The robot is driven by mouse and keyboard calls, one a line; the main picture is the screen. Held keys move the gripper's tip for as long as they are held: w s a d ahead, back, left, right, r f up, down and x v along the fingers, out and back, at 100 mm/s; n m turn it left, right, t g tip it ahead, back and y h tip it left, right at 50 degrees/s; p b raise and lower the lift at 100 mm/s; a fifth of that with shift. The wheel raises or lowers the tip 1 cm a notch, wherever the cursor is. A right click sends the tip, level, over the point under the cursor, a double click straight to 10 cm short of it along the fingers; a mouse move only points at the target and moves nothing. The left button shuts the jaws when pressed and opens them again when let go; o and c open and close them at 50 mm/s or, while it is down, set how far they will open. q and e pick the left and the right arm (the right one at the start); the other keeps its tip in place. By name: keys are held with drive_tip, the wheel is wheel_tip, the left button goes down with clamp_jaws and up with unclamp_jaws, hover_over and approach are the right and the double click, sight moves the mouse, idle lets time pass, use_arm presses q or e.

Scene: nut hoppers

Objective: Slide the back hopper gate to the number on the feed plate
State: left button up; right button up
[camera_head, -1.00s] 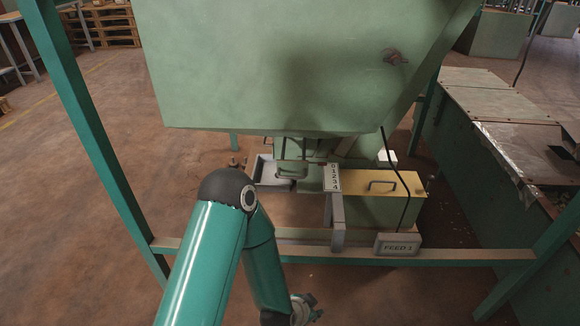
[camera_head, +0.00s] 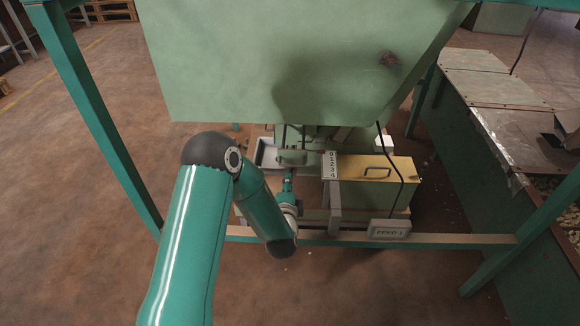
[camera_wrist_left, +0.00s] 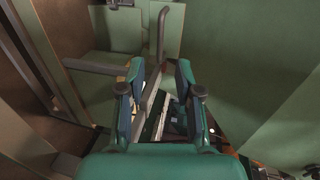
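The back hopper (camera_head: 280,75) is a large pale green bin. Under its outlet, a grey gate handle (camera_head: 292,157) shows beside an upright white scale (camera_head: 330,166) numbered 0 to 4. The feed plate (camera_head: 390,229) reads "FEED 1" and sits on the front rail. My left gripper (camera_head: 288,182) is just in front of the handle, small and partly hidden by my forearm. In the left wrist view my left gripper (camera_wrist_left: 160,78) is open, with a grey bar (camera_wrist_left: 161,35) ahead between its fingertips; contact cannot be told. My right gripper is not in view.
A yellow-topped box (camera_head: 376,168) with a handle stands right of the scale. A grey tray (camera_head: 266,152) lies left of the gate. A green frame post (camera_head: 95,120) and front rail (camera_head: 460,239) bound the space. A black cable hangs near the plate.

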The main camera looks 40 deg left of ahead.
sight(290, 166)
use_arm(q)
drive_tip(key=b+x, duration=0.1)
drive_tip(key=x, duration=1)
drive_tip(key=shift+f, duration=0.1)
drive_tip(key=shift+c, duration=0.3)
clamp_jaws()
drive_tip(key=shift+d, duration=0.1)
